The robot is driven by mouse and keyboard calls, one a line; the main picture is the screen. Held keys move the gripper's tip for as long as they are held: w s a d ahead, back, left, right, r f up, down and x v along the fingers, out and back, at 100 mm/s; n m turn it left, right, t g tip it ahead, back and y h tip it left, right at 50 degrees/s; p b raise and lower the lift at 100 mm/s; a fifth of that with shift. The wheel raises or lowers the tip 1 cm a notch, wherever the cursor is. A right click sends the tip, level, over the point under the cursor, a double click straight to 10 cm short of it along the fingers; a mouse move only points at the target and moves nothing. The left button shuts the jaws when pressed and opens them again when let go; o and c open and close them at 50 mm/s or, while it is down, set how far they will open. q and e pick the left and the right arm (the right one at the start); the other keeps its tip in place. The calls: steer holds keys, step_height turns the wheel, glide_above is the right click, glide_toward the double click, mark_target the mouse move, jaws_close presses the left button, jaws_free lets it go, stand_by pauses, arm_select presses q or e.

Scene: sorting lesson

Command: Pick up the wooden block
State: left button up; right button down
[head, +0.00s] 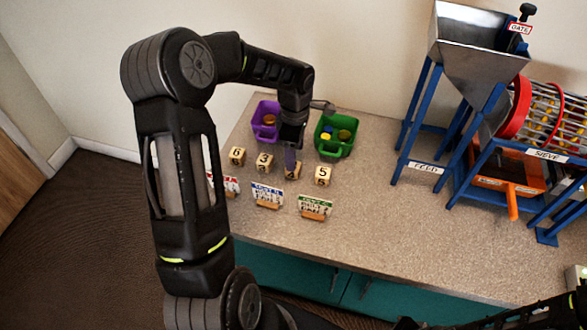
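Several small wooden blocks with black numbers stand in a row on the speckled counter: one marked 6 (237,156), one marked 3 (264,162), one partly hidden block (293,171) and one marked 5 (323,175). My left gripper (291,163) points down at the partly hidden block, and its fingers cover part of that block's face. I cannot tell whether the fingers are open or shut, or whether they touch the block. The block appears level with the others in the row. My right gripper cannot be made out.
A purple bin (264,122) and a green bin (336,135) with small items inside stand behind the blocks. Label cards (267,195) on small stands line the front. A metal hopper (476,45) on blue legs and a red-rimmed sieve (548,112) stand right. The counter (400,225) between is clear.

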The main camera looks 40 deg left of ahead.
mark_target(295, 175)
arm_select(q)
steer(key=shift+f, duration=0.5)
step_height(295, 175, down, 5)
steer(key=shift+s+a+f+p, duration=0.1)
steer(key=shift+a+p, duration=0.05)
steer(key=shift+p, duration=0.45)
steer(key=shift+c, duration=0.3)
jaws_close()
